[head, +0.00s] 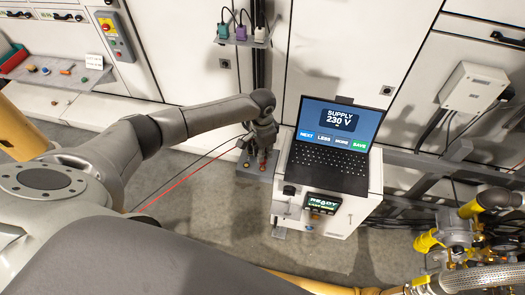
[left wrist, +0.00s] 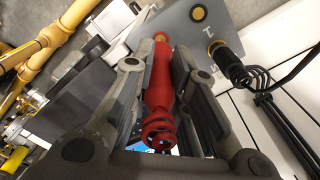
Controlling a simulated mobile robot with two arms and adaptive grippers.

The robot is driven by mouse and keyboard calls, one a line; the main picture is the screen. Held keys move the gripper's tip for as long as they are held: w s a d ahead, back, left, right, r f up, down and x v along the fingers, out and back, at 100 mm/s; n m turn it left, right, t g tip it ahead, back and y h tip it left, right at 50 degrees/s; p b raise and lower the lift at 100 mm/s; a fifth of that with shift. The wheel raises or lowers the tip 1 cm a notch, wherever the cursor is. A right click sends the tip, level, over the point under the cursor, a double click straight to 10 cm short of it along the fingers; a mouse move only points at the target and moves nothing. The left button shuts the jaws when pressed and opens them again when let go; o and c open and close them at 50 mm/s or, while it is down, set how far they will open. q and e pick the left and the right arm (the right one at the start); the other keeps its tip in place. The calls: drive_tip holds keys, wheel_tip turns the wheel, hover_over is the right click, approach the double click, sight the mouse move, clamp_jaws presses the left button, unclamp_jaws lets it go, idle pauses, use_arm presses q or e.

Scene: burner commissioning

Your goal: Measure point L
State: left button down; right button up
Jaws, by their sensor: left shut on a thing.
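A red probe (left wrist: 163,78) is clamped between the two fingers of my left gripper (left wrist: 165,85) in the left wrist view. In the head view my left gripper (head: 262,143) is over a small grey plate (head: 243,171) left of the laptop. In the left wrist view the plate (left wrist: 180,35) has a brass round contact (left wrist: 198,13) and a dark letter mark, which I cannot read surely. A black probe (left wrist: 230,66) with a coiled lead meets the plate by the mark. I cannot tell whether the red probe's tip touches anything.
A laptop (head: 330,160) reading "SUPPLY 230 V" sits on a white cabinet (head: 350,213) with a small "READY" display (head: 322,203). Red and black leads cross the floor. A shelf (head: 243,40) holds coloured plugs. Yellow pipework (head: 430,242) stands at lower right.

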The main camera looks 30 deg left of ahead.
idle(0.3)
use_arm(q)
wheel_tip(320, 180, up, 2)
drive_tip(key=p, duration=0.2)
drive_tip(key=shift+r+p, duration=0.25)
drive_tip(key=shift+p, duration=0.1)
drive_tip(key=shift+r+p, duration=0.9)
drive_tip(key=shift+r, duration=0.3)
idle(0.4)
